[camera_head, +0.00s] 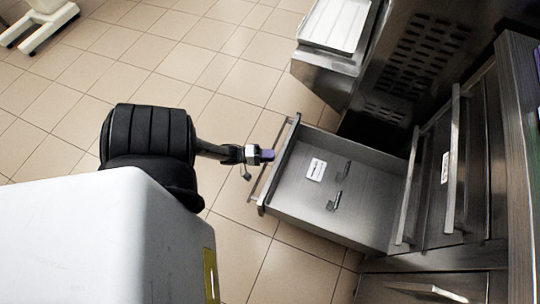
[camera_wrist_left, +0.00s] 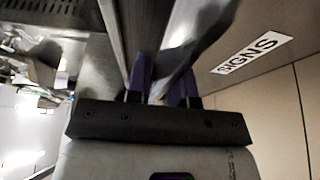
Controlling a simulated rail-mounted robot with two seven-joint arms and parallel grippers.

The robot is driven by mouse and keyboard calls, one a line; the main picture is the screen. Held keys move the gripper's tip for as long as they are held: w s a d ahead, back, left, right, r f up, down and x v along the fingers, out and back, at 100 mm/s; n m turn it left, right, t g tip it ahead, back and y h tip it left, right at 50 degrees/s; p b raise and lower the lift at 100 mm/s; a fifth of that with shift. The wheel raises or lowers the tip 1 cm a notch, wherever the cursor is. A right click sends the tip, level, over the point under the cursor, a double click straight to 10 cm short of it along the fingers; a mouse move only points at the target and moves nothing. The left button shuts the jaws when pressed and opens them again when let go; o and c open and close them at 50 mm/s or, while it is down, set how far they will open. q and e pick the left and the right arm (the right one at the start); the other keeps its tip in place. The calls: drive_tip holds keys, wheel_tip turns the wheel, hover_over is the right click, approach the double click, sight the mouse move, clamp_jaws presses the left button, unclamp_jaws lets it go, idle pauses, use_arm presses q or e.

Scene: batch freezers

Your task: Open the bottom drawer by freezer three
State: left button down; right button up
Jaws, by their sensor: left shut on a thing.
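A steel drawer (camera_head: 285,205) stands pulled well out of the cabinet, low down in the head view. Its bar handle (camera_head: 291,128) runs along the front edge. My left gripper (camera_head: 268,155) is at the middle of this handle, shut on it. In the left wrist view the purple fingers (camera_wrist_left: 160,88) close around the bar (camera_wrist_left: 150,35), and a label reading "SIGNS" (camera_wrist_left: 252,53) is on the surface beside it. My right gripper is not in view.
More closed drawer fronts with bar handles (camera_head: 452,165) are at the right. A steel machine with a vented side (camera_head: 425,50) and a white-topped steel unit (camera_head: 335,25) stand behind the drawer. Open tiled floor (camera_head: 180,65) lies to the left.

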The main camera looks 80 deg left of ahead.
use_arm(q)
drive_tip(key=shift+s+a, duration=0.15)
drive_tip(key=shift+s, duration=0.1)
drive_tip(key=c, duration=1)
unclamp_jaws()
drive_tip(key=s+a+p, duration=0.1)
drive_tip(key=s+a, duration=0.1)
drive_tip(key=s, duration=1.1)
drive_tip(key=shift+s+a, duration=0.2)
drive_tip(key=shift+s, duration=0.15)
